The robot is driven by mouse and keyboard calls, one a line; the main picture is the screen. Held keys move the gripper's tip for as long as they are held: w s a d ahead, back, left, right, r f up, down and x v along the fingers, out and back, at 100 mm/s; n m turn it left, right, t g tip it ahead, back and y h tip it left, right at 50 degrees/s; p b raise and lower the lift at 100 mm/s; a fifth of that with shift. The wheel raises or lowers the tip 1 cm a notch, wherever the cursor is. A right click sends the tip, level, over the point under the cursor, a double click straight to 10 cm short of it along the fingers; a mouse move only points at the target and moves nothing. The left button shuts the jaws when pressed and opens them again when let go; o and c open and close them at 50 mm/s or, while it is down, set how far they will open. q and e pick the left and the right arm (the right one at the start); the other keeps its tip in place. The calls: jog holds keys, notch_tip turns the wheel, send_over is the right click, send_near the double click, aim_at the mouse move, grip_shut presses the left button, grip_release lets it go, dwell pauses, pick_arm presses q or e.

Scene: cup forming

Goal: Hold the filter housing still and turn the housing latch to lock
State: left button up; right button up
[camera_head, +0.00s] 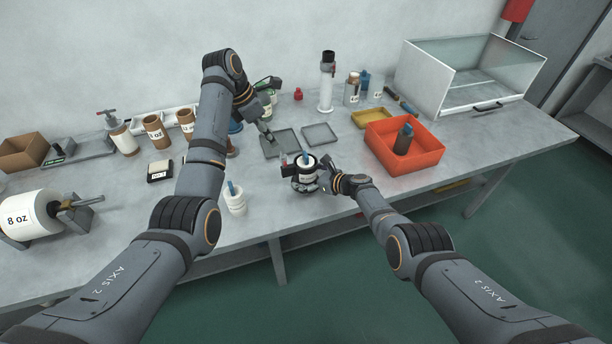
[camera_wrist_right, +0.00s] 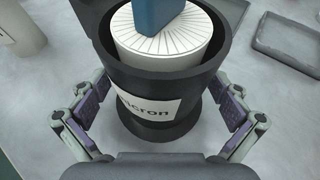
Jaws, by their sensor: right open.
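The filter housing (camera_head: 304,184) is a dark upright cup with a white label, standing near the table's front edge. It fills the middle of the right wrist view (camera_wrist_right: 150,75). A white pleated filter (camera_wrist_right: 165,42) with a blue grip (camera_wrist_right: 160,14) sits inside it. My right gripper (camera_head: 325,178) is open, its fingers on either side of the housing; firm contact cannot be told. My left gripper (camera_head: 267,134) is above the table, behind and left of the housing; its jaw opening is too small to tell.
A white cartridge with a blue top (camera_head: 235,200) stands left of the housing. Grey trays (camera_head: 320,133) lie behind it. An orange bin (camera_head: 427,155) holding a dark bottle stands to the right. Labelled brown cups (camera_head: 154,133) stand at left. The table between housing and bin is mostly clear.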

jog(key=c, duration=1.7)
jog(key=shift+o, duration=0.2)
